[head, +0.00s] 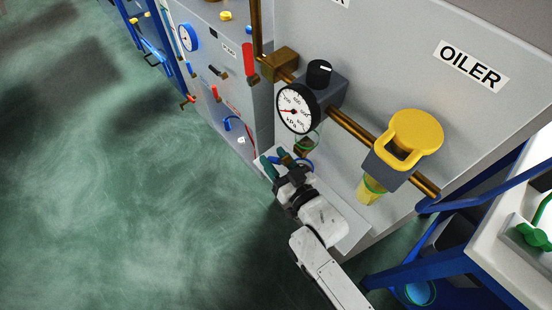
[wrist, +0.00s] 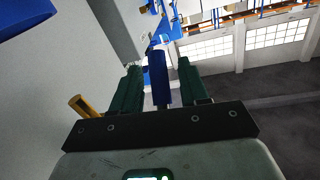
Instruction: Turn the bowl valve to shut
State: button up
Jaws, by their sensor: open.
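The bowl valve shows in the head view as a small blue handle (head: 305,163) below the clear bowl (head: 309,139) under the pressure gauge. My gripper (head: 275,160) is at the valve with its green fingers apart. In the wrist view a blue bar (wrist: 160,78), which looks like the valve handle, stands between the two open fingers of my gripper (wrist: 160,64). I see a gap on each side of it, so the fingers do not appear closed on it. My gripper partly hides the valve body in the head view.
The gauge (head: 298,108) and black knob (head: 319,73) sit above on the grey panel. The yellow-capped oiler (head: 415,138) is to the right on the brass pipe (head: 352,126). A red handle (head: 250,62) hangs at upper left. Open green floor (head: 130,190) lies left.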

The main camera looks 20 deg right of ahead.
aim_at(276, 159)
jog(key=shift+c, duration=0.2)
grip_shut()
jog(key=shift+f+b, duration=0.15)
jog(key=shift+b, duration=0.8)
jog(key=shift+w+t+b, duration=0.1)
jog(key=shift+t+b, duration=0.3)
jog(key=shift+b, duration=0.2)
jog(key=t+b, duration=0.1)
jog(key=b, duration=0.2)
jog(key=t+b, duration=0.1)
jog(key=b, duration=0.2)
jog(key=shift+w+a+m+y+b, duration=0.15)
jog(key=shift+w+m+y+b, duration=0.1)
jog(key=shift+m+y+b, duration=0.1)
jog(key=r+t+b, duration=0.1)
jog(key=t+b, duration=0.1)
jog(key=b, duration=0.2)
jog(key=m+t+b, duration=0.1)
jog(key=t+b, duration=0.1)
jog(key=b, duration=0.2)
jog(key=shift+w+r+b, duration=0.2)
jog(key=shift+r+b, duration=0.2)
jog(key=r+t+b, duration=0.1)
jog(key=b, duration=0.2)
jog(key=shift+m+t, duration=0.25)
jog(key=shift+t, duration=0.15)
jog(key=shift+r, duration=0.2)
